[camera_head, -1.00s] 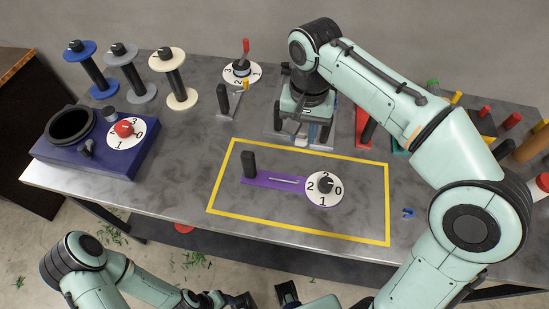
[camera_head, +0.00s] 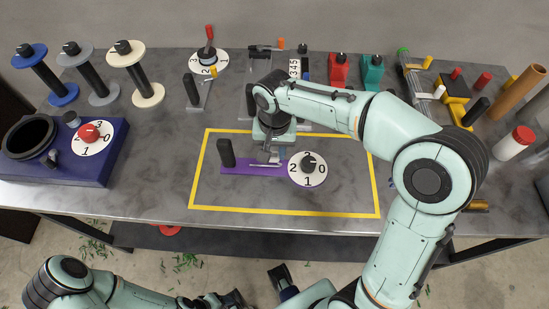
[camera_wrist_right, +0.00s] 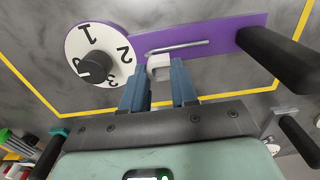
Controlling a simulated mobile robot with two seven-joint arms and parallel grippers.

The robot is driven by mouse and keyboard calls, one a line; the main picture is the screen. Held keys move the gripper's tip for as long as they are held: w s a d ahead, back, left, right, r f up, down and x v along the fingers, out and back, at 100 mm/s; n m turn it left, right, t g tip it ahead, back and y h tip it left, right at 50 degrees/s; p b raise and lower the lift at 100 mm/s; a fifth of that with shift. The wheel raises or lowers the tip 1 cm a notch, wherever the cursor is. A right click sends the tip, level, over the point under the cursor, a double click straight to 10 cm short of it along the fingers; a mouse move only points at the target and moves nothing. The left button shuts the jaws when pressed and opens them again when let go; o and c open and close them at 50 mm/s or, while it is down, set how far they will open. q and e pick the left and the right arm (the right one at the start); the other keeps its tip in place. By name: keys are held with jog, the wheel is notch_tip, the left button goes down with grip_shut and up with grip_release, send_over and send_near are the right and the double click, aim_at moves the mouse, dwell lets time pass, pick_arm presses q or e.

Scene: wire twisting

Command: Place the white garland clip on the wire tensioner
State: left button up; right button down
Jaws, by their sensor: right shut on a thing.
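The purple wire tensioner (camera_head: 238,167) lies inside the yellow outline, with a black post (camera_head: 226,152) at its left end and a numbered white dial (camera_head: 308,170) at its right end. It also shows in the right wrist view (camera_wrist_right: 222,33), with a thin metal wire or rod along it. My right gripper (camera_head: 268,156) is over the tensioner's middle. In the right wrist view its blue fingers are shut on the small white clip (camera_wrist_right: 160,67), close beside the rod; contact is unclear. My left gripper (camera_head: 232,299) is low at the bottom edge, off the table, its jaws unclear.
Spools (camera_head: 133,72) stand at the back left, behind a blue box (camera_head: 75,165) with a dial. A red-handled dial device (camera_head: 208,62), red and teal blocks and a rack (camera_head: 440,90) line the back. The yellow rectangle (camera_head: 290,212) is otherwise clear.

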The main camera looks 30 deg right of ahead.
aim_at(275, 154)
jog(key=shift+f, duration=2.05)
jog(key=shift+f+b, duration=0.15)
jog(key=shift+b, duration=0.2)
jog(key=c, duration=0.9)
grip_release()
jog(key=shift+o, duration=0.2)
jog(key=shift+r, duration=0.25)
notch_tip(275, 154, up, 12)
jog(key=shift+f+p, duration=0.1)
jog(key=shift+p, duration=0.95)
